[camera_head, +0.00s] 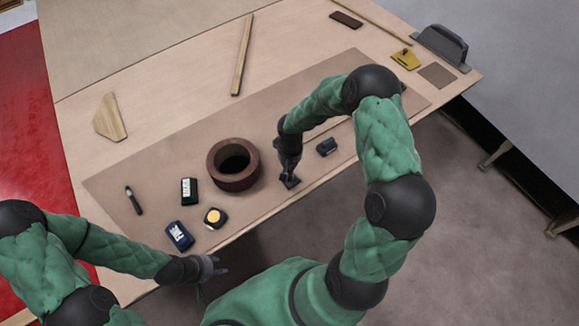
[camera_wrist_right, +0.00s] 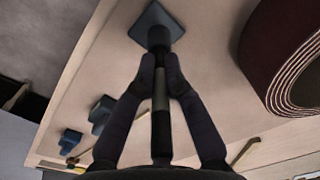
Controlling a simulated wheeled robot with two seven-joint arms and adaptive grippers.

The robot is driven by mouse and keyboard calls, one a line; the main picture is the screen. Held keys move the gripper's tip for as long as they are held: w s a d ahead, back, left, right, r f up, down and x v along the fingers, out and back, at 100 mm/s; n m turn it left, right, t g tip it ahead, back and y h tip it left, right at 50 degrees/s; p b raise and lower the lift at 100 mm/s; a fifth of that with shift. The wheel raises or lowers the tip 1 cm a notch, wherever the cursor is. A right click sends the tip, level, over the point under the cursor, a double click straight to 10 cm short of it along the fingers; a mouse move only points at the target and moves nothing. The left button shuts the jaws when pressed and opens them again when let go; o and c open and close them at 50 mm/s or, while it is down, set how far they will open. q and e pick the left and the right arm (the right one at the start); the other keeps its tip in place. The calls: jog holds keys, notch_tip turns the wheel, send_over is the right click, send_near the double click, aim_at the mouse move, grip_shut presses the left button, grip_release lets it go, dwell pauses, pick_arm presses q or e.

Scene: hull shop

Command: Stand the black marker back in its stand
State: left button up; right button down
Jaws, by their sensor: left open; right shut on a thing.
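My right gripper (camera_head: 289,170) points down over the mat, shut on the black marker (camera_wrist_right: 160,125). In the right wrist view its fingers (camera_wrist_right: 160,82) close on the marker's grey-banded shaft, and the marker runs in line with the stand. The stand (camera_wrist_right: 150,18) has a dark square base and a short round socket; its base also shows just under the gripper in the head view (camera_head: 292,183). The marker's far end meets the socket in the picture; I cannot tell how deep it sits. My left gripper (camera_head: 213,268) is open and empty by the table's front edge.
A brown ring (camera_head: 216,176) stands left of the stand, a small dark block (camera_head: 327,147) right. Left on the mat are a black box (camera_head: 189,191), a blue box (camera_head: 180,236), a yellow-faced tape measure (camera_head: 215,217) and a dark pen-like tool (camera_head: 134,200).

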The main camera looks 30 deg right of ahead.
dwell(0.3)
jog(key=c, duration=1.2)
grip_release()
jog(key=shift+c, duration=0.2)
notch_tip(320, 180, up, 12)
jog(key=shift+f, duration=0.1)
jog(key=shift+s, duration=0.1)
